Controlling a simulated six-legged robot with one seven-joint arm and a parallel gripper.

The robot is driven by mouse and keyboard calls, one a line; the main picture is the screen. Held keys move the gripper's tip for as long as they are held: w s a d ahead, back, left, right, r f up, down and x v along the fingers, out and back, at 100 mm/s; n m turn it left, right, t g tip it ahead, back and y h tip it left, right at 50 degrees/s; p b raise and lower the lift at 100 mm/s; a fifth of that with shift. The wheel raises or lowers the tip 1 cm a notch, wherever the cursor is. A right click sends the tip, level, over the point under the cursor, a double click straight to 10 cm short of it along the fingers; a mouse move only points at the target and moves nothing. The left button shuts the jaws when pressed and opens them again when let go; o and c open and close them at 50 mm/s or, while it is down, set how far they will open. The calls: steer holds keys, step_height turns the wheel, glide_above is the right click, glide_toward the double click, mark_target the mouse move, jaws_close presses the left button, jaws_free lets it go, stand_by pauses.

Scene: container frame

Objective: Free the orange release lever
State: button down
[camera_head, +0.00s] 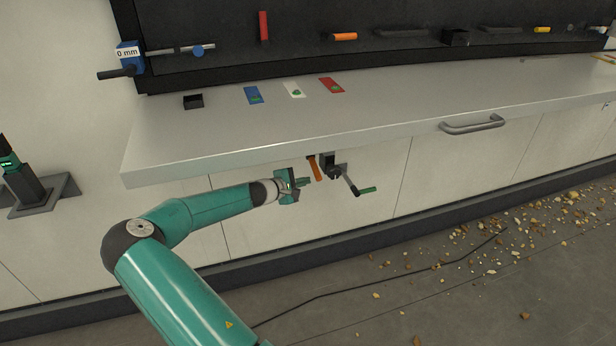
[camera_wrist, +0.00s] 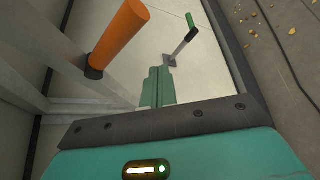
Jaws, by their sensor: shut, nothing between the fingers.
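The orange release lever (camera_head: 315,168) hangs under the front edge of the workbench, beside a dark bracket. In the wrist view the lever (camera_wrist: 122,36) is a large orange handle with a black collar at its lower end, up and left of the fingers. My gripper (camera_head: 306,183) is just left of the lever in the head view. Its green fingers (camera_wrist: 158,86) are shut together with nothing between them. I see no contact with the lever, though the exact gap is hard to judge.
A crank with a green handle (camera_head: 366,190) sticks out right of the lever; it also shows in the wrist view (camera_wrist: 190,24). The workbench top (camera_head: 230,135) overhangs above. A drawer handle (camera_head: 472,125) is to the right. Rubble (camera_head: 490,245) and a cable lie on the floor.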

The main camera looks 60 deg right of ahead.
steer(key=w+a+r, duration=0.4)
steer(key=w+a, duration=0.1)
steer(key=a, duration=0.2)
steer(key=shift+a+r, duration=0.2)
steer(key=shift+r, duration=0.15)
steer(key=shift+a, duration=0.1)
